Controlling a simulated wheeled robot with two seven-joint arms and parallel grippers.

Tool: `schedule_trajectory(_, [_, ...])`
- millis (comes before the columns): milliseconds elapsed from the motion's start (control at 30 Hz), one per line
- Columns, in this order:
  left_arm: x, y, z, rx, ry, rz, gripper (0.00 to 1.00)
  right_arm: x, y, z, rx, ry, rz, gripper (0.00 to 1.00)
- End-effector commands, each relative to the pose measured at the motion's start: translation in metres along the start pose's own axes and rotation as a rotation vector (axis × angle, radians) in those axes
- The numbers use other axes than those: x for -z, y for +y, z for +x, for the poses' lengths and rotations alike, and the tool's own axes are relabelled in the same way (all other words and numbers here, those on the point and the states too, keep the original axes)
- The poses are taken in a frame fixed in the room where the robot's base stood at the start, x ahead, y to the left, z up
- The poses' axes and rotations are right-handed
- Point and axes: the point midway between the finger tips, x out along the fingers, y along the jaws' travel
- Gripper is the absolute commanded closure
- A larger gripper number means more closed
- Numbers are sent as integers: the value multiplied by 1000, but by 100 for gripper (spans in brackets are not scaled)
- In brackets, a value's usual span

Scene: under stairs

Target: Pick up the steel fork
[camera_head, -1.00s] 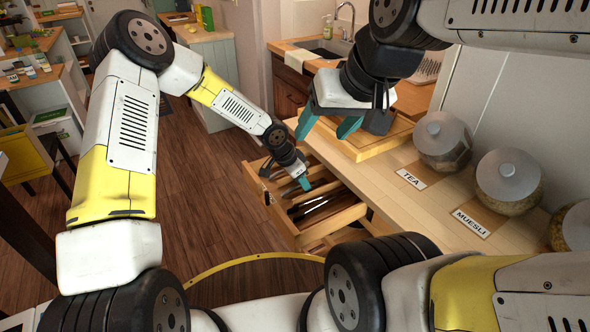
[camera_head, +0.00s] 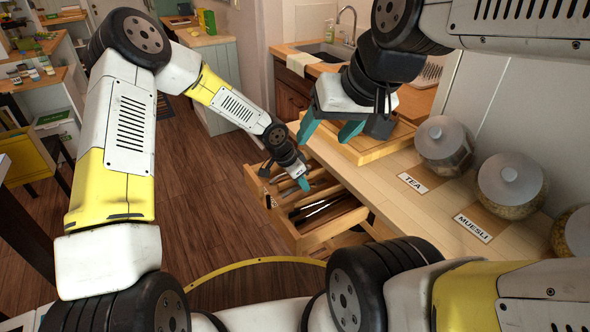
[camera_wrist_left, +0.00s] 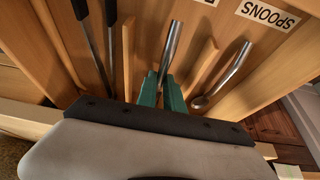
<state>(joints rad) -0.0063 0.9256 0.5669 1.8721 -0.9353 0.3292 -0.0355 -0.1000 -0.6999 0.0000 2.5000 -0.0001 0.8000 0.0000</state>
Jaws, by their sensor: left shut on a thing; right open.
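My left gripper (camera_head: 303,184) reaches down into an open wooden drawer (camera_head: 318,238) below the counter. In the left wrist view its teal fingers (camera_wrist_left: 163,93) are shut on a steel utensil, the fork (camera_wrist_left: 170,45), in the middle compartment. Only its plain round handle shows; its other end is hidden behind the fingers and the gripper body, so I cannot see tines. My right gripper (camera_head: 329,130) is open and empty above a wooden board on the counter.
A steel spoon (camera_wrist_left: 228,77) lies right of the divider, by a "SPOONS" label (camera_wrist_left: 267,13). Dark-handled utensils (camera_wrist_left: 96,45) lie in the left compartment. Wooden dividers stand close beside the left fingers. Tea (camera_head: 443,145) and muesli (camera_head: 509,187) jars stand on the counter.

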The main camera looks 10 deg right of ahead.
Motion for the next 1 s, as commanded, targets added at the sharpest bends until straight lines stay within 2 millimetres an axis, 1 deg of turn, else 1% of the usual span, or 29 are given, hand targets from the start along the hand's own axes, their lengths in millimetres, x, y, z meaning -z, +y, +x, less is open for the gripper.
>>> schedule_trajectory(33, [-10, -1, -3, 0, -5, -4, 100, 0, 0, 0, 0, 0, 0, 37])
schedule_trajectory(100, [-22, -1, -8, 1, -5, -6, 100, 0, 0, 0, 0, 0, 0, 37])
schedule_trajectory(167, [-33, -1, -13, 0, -5, -5, 100, 0, 0, 0, 0, 0, 0, 37])
schedule_trajectory(200, [-33, -1, -19, 2, -1, -5, 100, 0, 0, 0, 0, 0, 0, 37])
schedule_trajectory(233, [-28, -2, -26, 4, 1, -4, 100, 0, 0, 0, 0, 0, 0, 37])
schedule_trajectory(500, [-3, -2, -79, 4, 0, -5, 100, 0, 0, 0, 0, 0, 0, 37])
schedule_trajectory(700, [12, -1, -114, 2, -2, -3, 100, 0, 0, 0, 0, 0, 0, 37])
schedule_trajectory(833, [19, -2, -129, 2, -2, -4, 100, 0, 0, 0, 0, 0, 0, 37])
schedule_trajectory(1000, [23, -1, -138, 0, -3, -3, 100, 0, 0, 0, 0, 0, 0, 37])
